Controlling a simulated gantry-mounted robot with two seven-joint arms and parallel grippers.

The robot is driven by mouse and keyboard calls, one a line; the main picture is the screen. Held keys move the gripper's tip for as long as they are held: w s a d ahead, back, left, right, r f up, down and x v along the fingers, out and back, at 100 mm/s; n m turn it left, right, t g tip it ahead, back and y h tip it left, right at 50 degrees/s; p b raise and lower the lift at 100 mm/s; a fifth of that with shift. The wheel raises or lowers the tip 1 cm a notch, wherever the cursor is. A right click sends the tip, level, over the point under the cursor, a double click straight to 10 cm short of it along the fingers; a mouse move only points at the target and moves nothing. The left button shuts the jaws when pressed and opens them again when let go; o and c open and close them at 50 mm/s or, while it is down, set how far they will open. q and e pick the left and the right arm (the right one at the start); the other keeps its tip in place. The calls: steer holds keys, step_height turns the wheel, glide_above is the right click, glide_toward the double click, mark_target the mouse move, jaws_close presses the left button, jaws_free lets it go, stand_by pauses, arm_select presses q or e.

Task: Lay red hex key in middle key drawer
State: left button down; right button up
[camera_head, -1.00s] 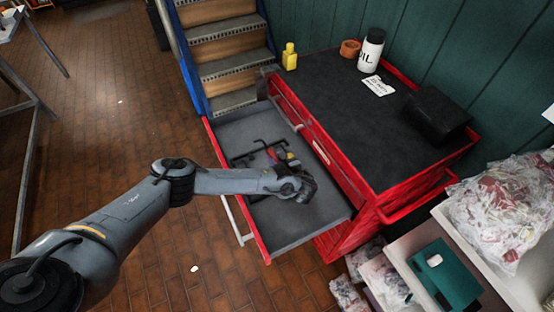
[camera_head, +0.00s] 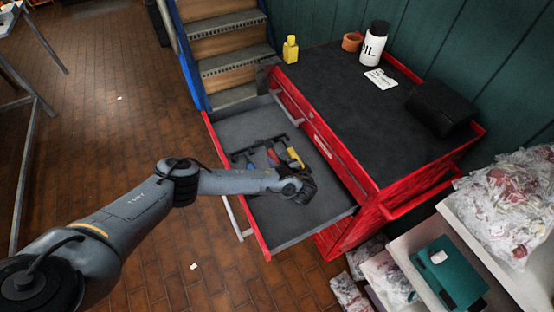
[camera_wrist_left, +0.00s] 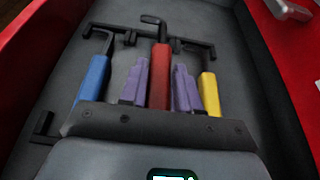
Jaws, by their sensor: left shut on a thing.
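The red hex key (camera_wrist_left: 160,75) is in the middle of the left wrist view, its black bent end pointing away from me. My left gripper (camera_wrist_left: 160,92) has its purple fingers shut on both sides of the red handle. A blue key (camera_wrist_left: 92,80) lies to its left and a yellow key (camera_wrist_left: 209,92) to its right. In the head view, the red handle (camera_head: 272,157) and my left gripper (camera_head: 284,174) are inside the open grey-lined drawer (camera_head: 240,128). I cannot tell whether the red key touches the drawer floor. My right gripper is out of view.
A black rack (camera_wrist_left: 120,33) lies across the drawer around the keys' far ends. The red cabinet (camera_head: 345,165) bears a yellow bottle (camera_head: 290,50), a white oil bottle (camera_head: 372,45) and a black box (camera_head: 440,108). The drawer's near right end is bare.

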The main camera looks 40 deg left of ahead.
arm_select(q)
steer(key=shift+f+b, duration=1.15)
steer(key=shift+f, duration=0.65)
steer(key=c, duration=0.7)
jaws_free()
steer(key=shift+c, duration=0.2)
steer(key=p+v, duration=0.2)
steer(key=v, duration=0.8)
steer(key=shift+s+d+r, duration=0.1)
steer(key=shift+d+r, duration=0.05)
steer(key=shift+d, duration=0.2)
